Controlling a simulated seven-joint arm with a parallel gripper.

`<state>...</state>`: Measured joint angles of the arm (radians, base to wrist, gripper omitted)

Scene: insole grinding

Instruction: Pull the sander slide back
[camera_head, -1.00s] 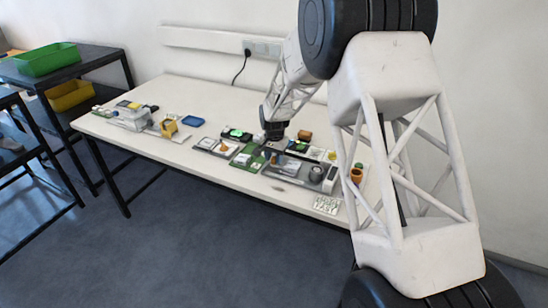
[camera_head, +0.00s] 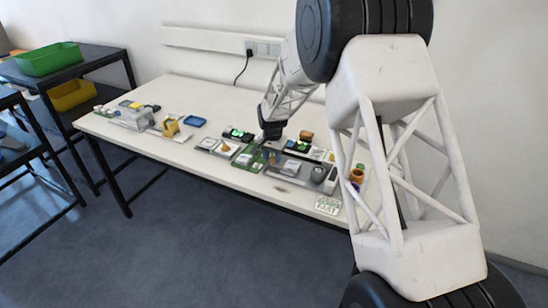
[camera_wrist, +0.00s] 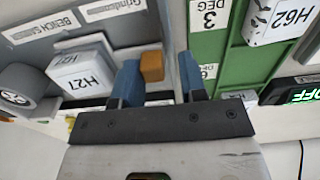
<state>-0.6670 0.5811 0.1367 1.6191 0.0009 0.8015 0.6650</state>
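The bench sander is a grey fixture (camera_wrist: 115,14) with a white block marked H27 (camera_wrist: 82,72) and a dark round roller (camera_wrist: 20,82) in the wrist view. A small orange block (camera_wrist: 151,66), perhaps the slide's handle, stands beside the H27 block. My gripper (camera_wrist: 160,75) has its two blue fingers apart, one on each side of the orange block, with gaps visible. In the head view, my gripper (camera_head: 271,136) is over the table near the sander's grey plate (camera_head: 285,188). The exact slide position is hard to make out.
A green tray (camera_wrist: 205,48) with 3 DEG and 6 DEG labels and a white H62 block (camera_wrist: 277,20) lies right of my gripper. A dark box with a green OFF display (camera_wrist: 300,95) is at the right. The table's left-middle (camera_head: 190,95) has bare room.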

